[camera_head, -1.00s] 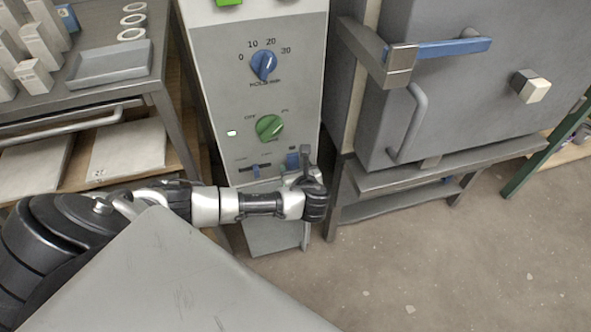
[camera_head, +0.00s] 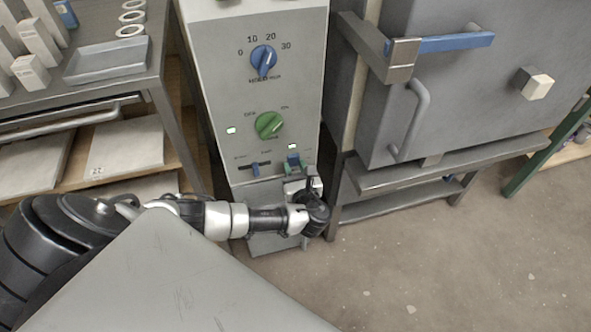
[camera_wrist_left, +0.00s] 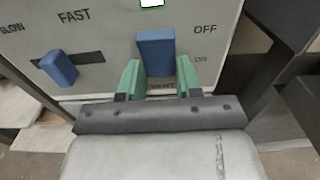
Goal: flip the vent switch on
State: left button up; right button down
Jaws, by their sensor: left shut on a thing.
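The vent switch is a blue lever (camera_wrist_left: 155,52) on the grey control panel, beside the printed words OFF above and ON below. It also shows small in the head view (camera_head: 293,158). In the head view this gripper (camera_head: 295,168) reaches the panel's lower right from below. The lever's exact tilt is hard to tell. My right gripper is not in view.
The panel also carries a blue slider (camera_wrist_left: 58,67) marked SLOW and FAST, a green knob (camera_head: 269,125) and a blue dial (camera_head: 263,60). A grey kiln (camera_head: 470,90) stands close on the right. A table with a tray (camera_head: 107,61) is at the left.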

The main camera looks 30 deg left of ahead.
pick_arm(q)
jog(key=shift+f, duration=0.1)
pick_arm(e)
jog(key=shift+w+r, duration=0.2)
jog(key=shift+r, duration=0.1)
pick_arm(q)
jog(key=o, duration=0.9)
jog(key=shift+o, duration=0.2)
jog(key=shift+s+d, duration=0.2)
jog(key=p+v, duration=0.1)
jog(key=v, duration=0.9)
jog(key=shift+p, duration=0.3)
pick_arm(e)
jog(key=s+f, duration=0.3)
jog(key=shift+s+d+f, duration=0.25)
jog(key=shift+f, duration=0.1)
pick_arm(q)
jog(key=shift+s+f, duration=0.1)
jog(key=shift+f, duration=0.1)
